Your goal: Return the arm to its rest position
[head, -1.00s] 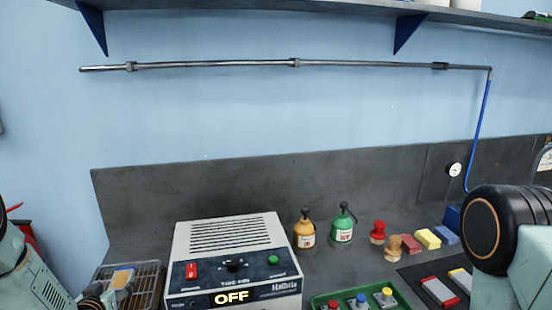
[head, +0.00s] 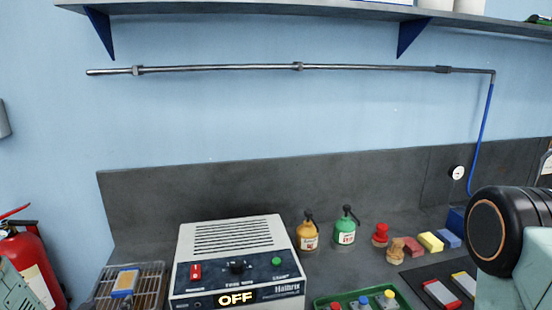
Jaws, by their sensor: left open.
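My left arm (head: 14,286) shows only as a pale green link at the lower left edge, in front of the fire extinguisher. Its fingers do not show in the frame. My right arm (head: 515,235) shows as a black round joint and a pale green link at the right edge. The right gripper is out of the frame. Neither visible arm part holds anything.
A power unit (head: 237,236) reading OFF stands at front centre. A wire rack (head: 150,285) with a yellow and blue block is left of it. Two pump bottles (head: 308,236), a green tray (head: 318,302) and small blocks (head: 430,242) are right. A fire extinguisher (head: 30,255) stands far left.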

